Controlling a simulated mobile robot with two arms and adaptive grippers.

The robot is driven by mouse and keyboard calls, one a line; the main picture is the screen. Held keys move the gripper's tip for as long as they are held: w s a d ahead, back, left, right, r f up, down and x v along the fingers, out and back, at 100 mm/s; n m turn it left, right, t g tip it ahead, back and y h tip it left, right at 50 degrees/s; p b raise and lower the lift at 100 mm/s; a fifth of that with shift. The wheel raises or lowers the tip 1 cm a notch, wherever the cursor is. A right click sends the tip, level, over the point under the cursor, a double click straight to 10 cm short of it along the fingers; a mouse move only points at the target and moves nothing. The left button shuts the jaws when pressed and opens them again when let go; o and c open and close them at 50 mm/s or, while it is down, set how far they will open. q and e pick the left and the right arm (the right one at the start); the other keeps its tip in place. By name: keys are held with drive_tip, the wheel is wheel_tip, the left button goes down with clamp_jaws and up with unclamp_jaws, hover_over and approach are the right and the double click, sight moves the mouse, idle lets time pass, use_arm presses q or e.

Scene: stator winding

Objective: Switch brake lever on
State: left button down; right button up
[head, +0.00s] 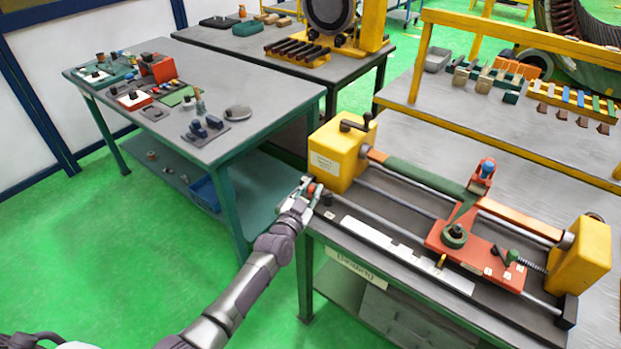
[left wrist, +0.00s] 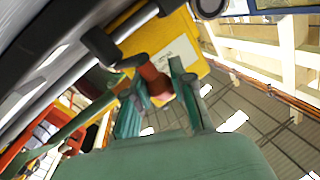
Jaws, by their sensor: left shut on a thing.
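The brake lever (left wrist: 153,78) shows in the left wrist view as a short red-orange handle beside the yellow headstock. In the head view its red end (head: 311,188) shows at the left front corner of the winding machine. My left gripper (head: 304,190) is at that corner, shut on the brake lever. In the left wrist view the green fingers of my left gripper (left wrist: 158,88) stand on either side of the handle. The fingers partly hide the lever in the head view. My right gripper is not in view.
The yellow headstock (head: 338,155) with a black crank stands just behind the lever. A red carriage (head: 470,255) sits on the rails to the right. A green-legged table (head: 215,150) with parts stands at the left. The green floor (head: 100,240) in front is clear.

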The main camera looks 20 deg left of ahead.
use_arm(q)
drive_tip(key=shift+s+d+r+n+y+p, duration=0.1)
drive_tip(key=shift+d+r+n+y+p, duration=0.1)
drive_tip(key=shift+n+y+p, duration=0.3)
drive_tip(key=shift+s+d+r+n+y+p, duration=0.1)
drive_tip(key=shift+r+n+y+p, duration=0.15)
drive_tip(key=shift+y, duration=0.35)
drive_tip(key=shift+s+f+n+y+p, duration=0.2)
drive_tip(key=shift+n+y+p, duration=0.2)
drive_tip(key=shift+y, duration=0.2)
drive_tip(key=shift+f, duration=0.15)
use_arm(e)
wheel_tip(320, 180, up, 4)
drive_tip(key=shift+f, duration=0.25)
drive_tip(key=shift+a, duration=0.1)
use_arm(q)
drive_tip(key=c, duration=1)
unclamp_jaws()
drive_tip(key=shift+s, duration=0.1)
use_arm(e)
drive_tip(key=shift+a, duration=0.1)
use_arm(q)
drive_tip(key=shift+d+f, duration=0.1)
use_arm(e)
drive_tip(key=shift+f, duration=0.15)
